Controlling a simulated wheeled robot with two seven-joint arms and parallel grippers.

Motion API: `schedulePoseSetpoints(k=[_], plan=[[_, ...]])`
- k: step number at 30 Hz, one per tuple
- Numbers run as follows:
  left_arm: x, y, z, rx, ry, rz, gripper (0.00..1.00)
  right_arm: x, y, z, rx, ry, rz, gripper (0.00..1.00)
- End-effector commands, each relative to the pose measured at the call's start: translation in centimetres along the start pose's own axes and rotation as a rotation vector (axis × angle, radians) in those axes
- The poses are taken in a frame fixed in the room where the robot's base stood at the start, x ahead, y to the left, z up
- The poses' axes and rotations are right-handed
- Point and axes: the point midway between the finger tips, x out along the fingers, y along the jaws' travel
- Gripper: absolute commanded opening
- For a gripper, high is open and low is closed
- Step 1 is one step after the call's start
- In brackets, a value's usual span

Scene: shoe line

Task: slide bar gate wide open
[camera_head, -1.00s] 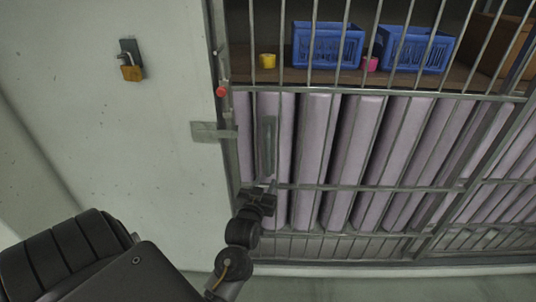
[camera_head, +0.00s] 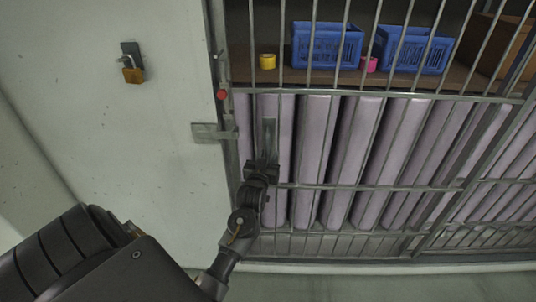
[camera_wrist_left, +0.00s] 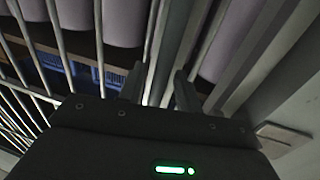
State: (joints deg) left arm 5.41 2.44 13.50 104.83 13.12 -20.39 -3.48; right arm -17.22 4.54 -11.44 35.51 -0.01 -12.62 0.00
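The bar gate (camera_head: 345,188) is a grey metal frame of upright bars, standing against the pale wall at its left edge. A flat upright grey handle (camera_head: 269,135) is on its left part. My left gripper (camera_head: 264,164) is at the lower end of this handle, in front of the bars. In the left wrist view its two fingers (camera_wrist_left: 159,88) stand apart, with grey bars showing beyond and between them. I cannot tell whether a finger touches the handle. A red-knobbed bolt (camera_head: 221,92) and a latch plate (camera_head: 211,132) are at the gate's left edge. My right gripper is out of view.
A brass padlock (camera_head: 132,74) hangs on the wall at left. Behind the bars, a shelf (camera_head: 285,76) holds blue crates (camera_head: 327,45), a yellow roll (camera_head: 267,61) and a pink roll (camera_head: 368,64). Several lilac rolls (camera_head: 313,150) stand below.

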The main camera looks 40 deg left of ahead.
Motion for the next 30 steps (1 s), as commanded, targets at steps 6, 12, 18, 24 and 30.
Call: schedulePoseSetpoints(k=[6,12,18,24,30], plan=[[0.80,-0.01,0.03,-0.001,-0.001,0.000,0.34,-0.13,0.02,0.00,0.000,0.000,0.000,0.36],[0.78,-0.02,0.03,-0.001,0.000,0.000,0.33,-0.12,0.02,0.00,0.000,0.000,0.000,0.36],[0.77,-0.02,0.02,0.000,0.000,0.000,0.07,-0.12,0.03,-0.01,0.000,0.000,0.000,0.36],[0.76,-0.01,0.02,0.000,0.000,0.000,0.00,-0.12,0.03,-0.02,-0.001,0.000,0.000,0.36],[0.75,-0.05,-0.01,-0.001,0.000,-0.004,0.00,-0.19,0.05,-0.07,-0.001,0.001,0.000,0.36]])
